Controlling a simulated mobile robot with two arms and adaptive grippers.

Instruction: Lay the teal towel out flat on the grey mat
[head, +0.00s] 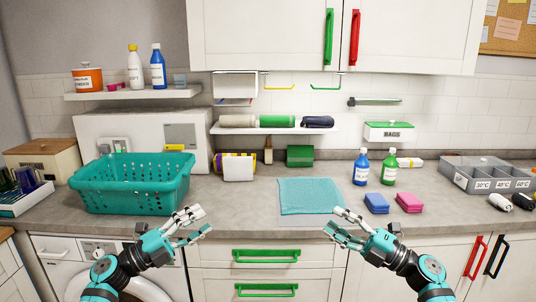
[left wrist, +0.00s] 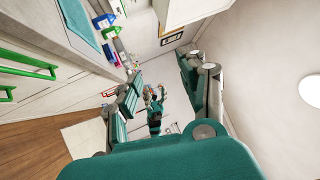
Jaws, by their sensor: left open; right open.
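The teal towel (head: 308,195) lies spread and flat-looking on the counter in the middle of the head view. A thin strip of the grey mat (head: 306,220) seems to show along its front edge; the towel hides the rest. Part of the towel also shows at the top left of the left wrist view (left wrist: 80,20). My left gripper (head: 199,222) is open and empty, in front of the teal basket and left of the towel. My right gripper (head: 332,220) is open and empty, close to the towel's front right corner. Neither gripper visibly holds the towel.
A teal basket (head: 130,185) stands on the left of the counter. Blue and green bottles (head: 361,167) and blue and pink sponges (head: 376,203) stand right of the towel. A grey sorting tray (head: 490,178) is at the far right.

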